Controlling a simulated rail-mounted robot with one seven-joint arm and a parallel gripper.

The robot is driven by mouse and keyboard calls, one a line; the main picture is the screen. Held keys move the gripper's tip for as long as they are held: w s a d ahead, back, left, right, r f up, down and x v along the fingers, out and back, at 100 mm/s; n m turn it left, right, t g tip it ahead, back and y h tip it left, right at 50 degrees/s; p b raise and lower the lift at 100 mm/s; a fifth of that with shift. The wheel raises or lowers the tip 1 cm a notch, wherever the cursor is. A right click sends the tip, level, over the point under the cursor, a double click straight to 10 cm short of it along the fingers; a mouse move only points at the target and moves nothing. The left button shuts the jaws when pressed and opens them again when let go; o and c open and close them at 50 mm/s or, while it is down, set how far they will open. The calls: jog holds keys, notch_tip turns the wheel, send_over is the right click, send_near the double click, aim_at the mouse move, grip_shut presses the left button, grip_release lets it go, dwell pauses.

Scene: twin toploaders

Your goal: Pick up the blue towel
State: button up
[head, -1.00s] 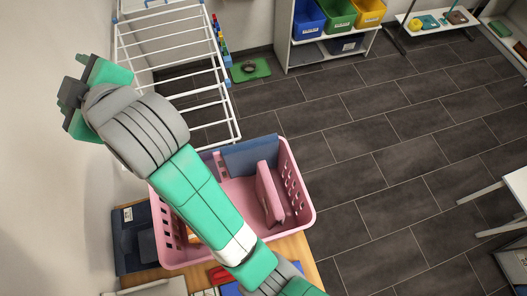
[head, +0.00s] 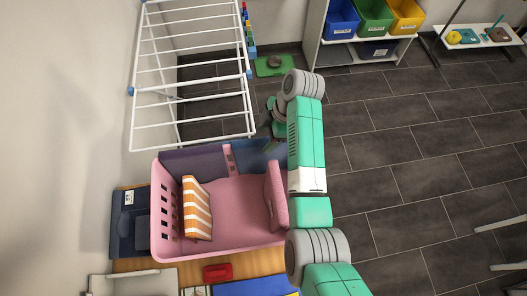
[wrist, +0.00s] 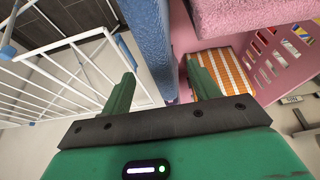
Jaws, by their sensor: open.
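The blue towel (head: 256,157) stands folded on edge along the back wall of the pink basket, partly hidden by my arm in the head view. In the wrist view the blue towel (wrist: 150,38) is an upright textured slab reaching down between my two fingers. My gripper (wrist: 159,70) is open, one finger on each side of the towel's line, with a gap on both sides. In the head view my gripper (head: 270,128) is at the basket's back right, partly hidden by my own arm.
The pink basket (head: 163,235) also holds an orange-striped towel (head: 197,208), a pink towel (head: 276,195) and a dark purple towel (head: 192,162). A white drying rack (head: 190,98) stands close behind the basket. A red object (head: 217,272) lies in front. Open floor is at right.

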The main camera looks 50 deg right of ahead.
aim_at(264, 140)
jog(key=x, duration=0.4)
jog(key=shift+a+f, duration=0.1)
jog(key=shift+f, duration=0.35)
jog(key=shift+f, duration=0.25)
grip_shut()
